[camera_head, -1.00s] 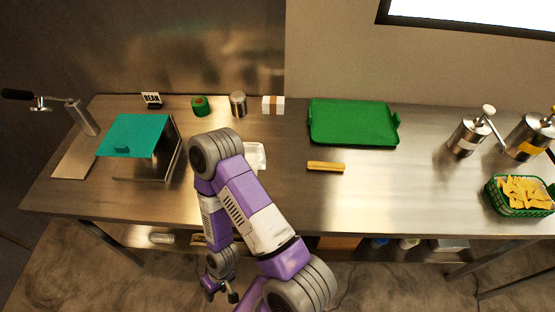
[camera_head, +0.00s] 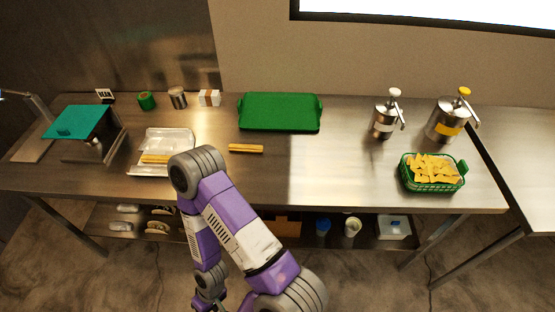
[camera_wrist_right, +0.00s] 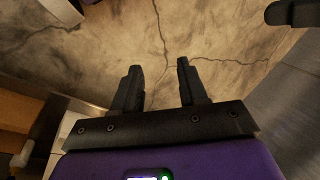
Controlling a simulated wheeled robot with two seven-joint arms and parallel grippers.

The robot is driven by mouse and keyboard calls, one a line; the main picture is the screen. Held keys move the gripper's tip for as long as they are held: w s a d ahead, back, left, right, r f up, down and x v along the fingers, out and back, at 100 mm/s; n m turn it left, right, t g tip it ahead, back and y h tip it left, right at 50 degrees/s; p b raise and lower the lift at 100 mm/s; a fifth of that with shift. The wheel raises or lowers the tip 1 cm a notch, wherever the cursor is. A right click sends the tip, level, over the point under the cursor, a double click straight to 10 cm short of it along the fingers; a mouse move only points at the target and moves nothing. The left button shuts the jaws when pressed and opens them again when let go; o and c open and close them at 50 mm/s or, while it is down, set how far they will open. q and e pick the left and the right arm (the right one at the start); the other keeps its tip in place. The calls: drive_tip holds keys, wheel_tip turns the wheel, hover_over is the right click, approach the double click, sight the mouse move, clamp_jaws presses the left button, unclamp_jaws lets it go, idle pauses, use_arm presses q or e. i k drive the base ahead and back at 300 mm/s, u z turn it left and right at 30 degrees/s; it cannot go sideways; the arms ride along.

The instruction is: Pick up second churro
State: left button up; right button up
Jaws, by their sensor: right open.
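A loose yellow-brown churro (camera_head: 246,148) lies flat on the steel counter, to the right of an open pale tray (camera_head: 178,135). Another churro (camera_head: 155,159) lies in the front part of this tray. My purple arm stands in front of the counter, its elbow covering the tray's front right side. In the right wrist view my right gripper (camera_wrist_right: 160,70) is open and empty, with bare floor showing between and beyond its fingers. It is away from both churros. My left gripper cannot be made out in either view.
A green tray (camera_head: 280,112) lies behind the loose churro. A chip basket (camera_head: 432,172) and two dispensers (camera_head: 383,118) (camera_head: 446,119) stand at right. A teal-lidded press (camera_head: 75,122) stands at left. A shelf with tacos and cups runs below. The counter right of the churro is clear.

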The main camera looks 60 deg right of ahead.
sight(245, 148)
drive_tip(key=u, duration=0.05)
drive_tip(key=k, duration=0.1)
drive_tip(key=z, duration=1.1)
